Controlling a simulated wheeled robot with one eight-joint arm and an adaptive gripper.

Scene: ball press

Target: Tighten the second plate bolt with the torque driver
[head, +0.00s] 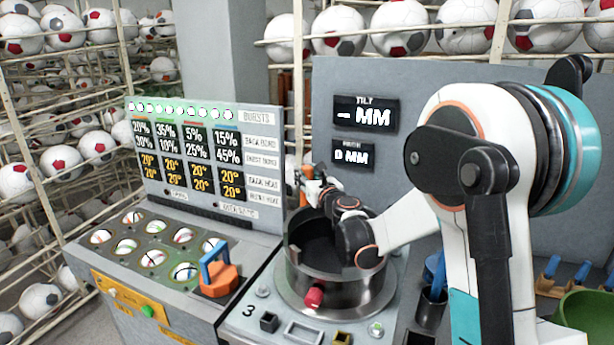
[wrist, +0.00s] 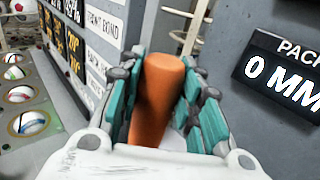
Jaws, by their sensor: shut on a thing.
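My gripper (head: 318,190) is above the far side of the round metal pot (head: 335,285), partly hidden by my own arm. In the wrist view my gripper (wrist: 180,85) has its teal-padded fingers closed on both sides of an orange handle (wrist: 158,95). The handle looks like that of the torque driver; its lower end is hidden. A little orange also shows beside the gripper in the head view. Small silver, bolt-like heads sit on the deck around the pot, one at left (head: 262,290) and one at front right (head: 376,329). I cannot tell which is the second plate bolt.
A red knob (head: 314,297) sticks out of the pot's front. An orange block with a blue handle (head: 218,275) stands on the left console. A display board (head: 205,160) rises behind it. A grey wall with "MM" readouts (head: 365,115) stands behind the pot. Blue-handled tools are at right.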

